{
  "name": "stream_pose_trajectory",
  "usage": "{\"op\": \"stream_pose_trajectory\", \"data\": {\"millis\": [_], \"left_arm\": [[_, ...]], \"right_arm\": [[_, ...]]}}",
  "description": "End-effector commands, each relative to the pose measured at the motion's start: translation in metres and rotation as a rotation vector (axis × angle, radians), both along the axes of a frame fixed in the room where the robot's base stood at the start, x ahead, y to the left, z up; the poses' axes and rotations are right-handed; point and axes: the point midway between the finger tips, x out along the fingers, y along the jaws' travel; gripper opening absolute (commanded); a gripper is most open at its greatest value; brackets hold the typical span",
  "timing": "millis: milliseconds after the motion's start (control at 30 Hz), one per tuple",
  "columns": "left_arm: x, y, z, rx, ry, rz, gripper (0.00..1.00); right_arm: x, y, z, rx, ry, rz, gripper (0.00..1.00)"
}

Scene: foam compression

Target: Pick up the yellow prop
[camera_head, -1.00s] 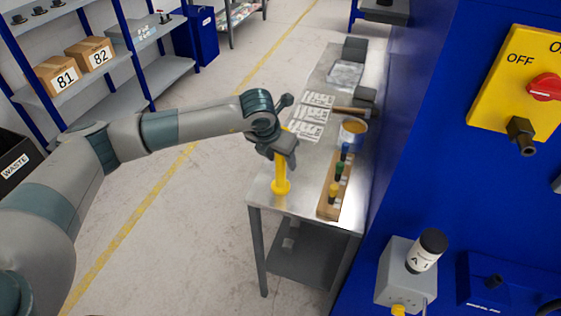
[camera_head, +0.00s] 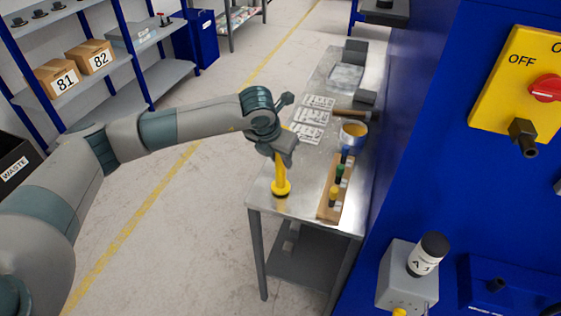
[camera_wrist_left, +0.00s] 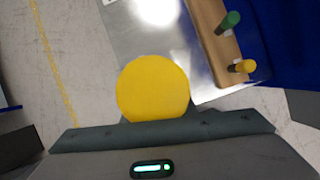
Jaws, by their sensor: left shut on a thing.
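The yellow prop (camera_head: 281,187) is an upright post with a flared foot at the near left corner of the metal table (camera_head: 300,203). My left gripper (camera_head: 284,154) is shut on the upper part of the prop from above. A dark band shows under the prop's foot; I cannot tell for sure whether the foot is clear of the table. In the left wrist view the prop (camera_wrist_left: 153,88) appears as a yellow disc just beyond the gripper's edge, and the fingers are hidden. My right gripper is not in view.
A wooden rack (camera_head: 330,205) with coloured pegs stands close to the right of the prop. Behind it are a blue can (camera_head: 353,135), a hammer (camera_head: 350,114) and printed sheets (camera_head: 310,117). A blue cabinet wall (camera_head: 430,150) borders the table's right side. Open floor lies left.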

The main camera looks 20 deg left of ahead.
Motion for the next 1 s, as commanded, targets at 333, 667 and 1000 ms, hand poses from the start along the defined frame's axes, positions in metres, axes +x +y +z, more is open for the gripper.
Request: {"op": "stream_pose_trajectory", "data": {"millis": [333,667,1000], "left_arm": [[0.000,-0.010,0.036,-0.003,-0.006,-0.005,0.00],[-0.006,-0.063,0.067,-0.003,-0.005,-0.004,0.00],[-0.011,-0.102,0.092,-0.003,-0.004,-0.002,0.00]], "right_arm": [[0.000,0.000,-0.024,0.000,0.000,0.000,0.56],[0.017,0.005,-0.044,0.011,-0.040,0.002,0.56],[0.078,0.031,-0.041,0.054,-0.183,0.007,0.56]]}}
